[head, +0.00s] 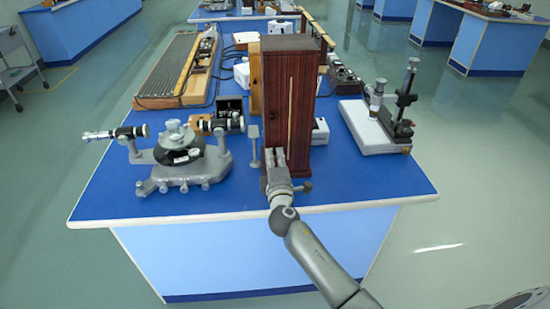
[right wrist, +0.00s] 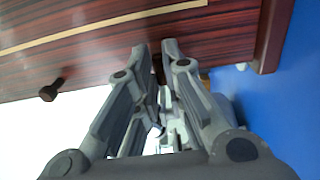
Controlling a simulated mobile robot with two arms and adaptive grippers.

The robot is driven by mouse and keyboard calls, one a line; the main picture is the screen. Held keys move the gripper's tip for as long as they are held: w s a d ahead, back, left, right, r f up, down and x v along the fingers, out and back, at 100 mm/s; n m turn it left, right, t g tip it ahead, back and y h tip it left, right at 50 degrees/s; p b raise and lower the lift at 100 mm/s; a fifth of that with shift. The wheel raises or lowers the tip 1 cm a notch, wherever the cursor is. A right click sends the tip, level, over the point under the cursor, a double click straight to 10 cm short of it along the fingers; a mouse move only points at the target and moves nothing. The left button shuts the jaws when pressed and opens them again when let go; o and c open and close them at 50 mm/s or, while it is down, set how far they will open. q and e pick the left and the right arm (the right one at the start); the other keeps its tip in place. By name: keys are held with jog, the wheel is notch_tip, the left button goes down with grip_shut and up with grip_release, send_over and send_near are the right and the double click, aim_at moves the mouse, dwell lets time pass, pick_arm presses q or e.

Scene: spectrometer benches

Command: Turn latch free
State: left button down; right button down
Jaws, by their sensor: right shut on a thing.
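A tall dark reddish-brown wooden cabinet (head: 300,110) with a pale vertical strip on its front stands on the blue bench. My right gripper (head: 275,156) is at the lower front of the cabinet, near its left edge. In the right wrist view my right gripper (right wrist: 161,50) has its fingertips close together against the wooden edge, shut on a small dark part (right wrist: 158,68), which looks like the latch. The fingers hide most of it, so its angle cannot be told. A dark knob (right wrist: 50,91) sticks out from the cabinet, apart from the fingers. My left gripper is not in view.
A grey spectrometer (head: 182,158) stands left of the cabinet. A microscope on a white base (head: 372,130) stands to the right. A long ribbed board (head: 180,70) lies at the back left. The bench's front right is clear.

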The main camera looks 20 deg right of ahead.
jog(key=c, duration=1.5)
grip_release()
jog(key=shift+s, duration=0.15)
jog(key=v, duration=1.1)
jog(key=shift+s+a, duration=0.2)
jog(key=shift+s, duration=0.15)
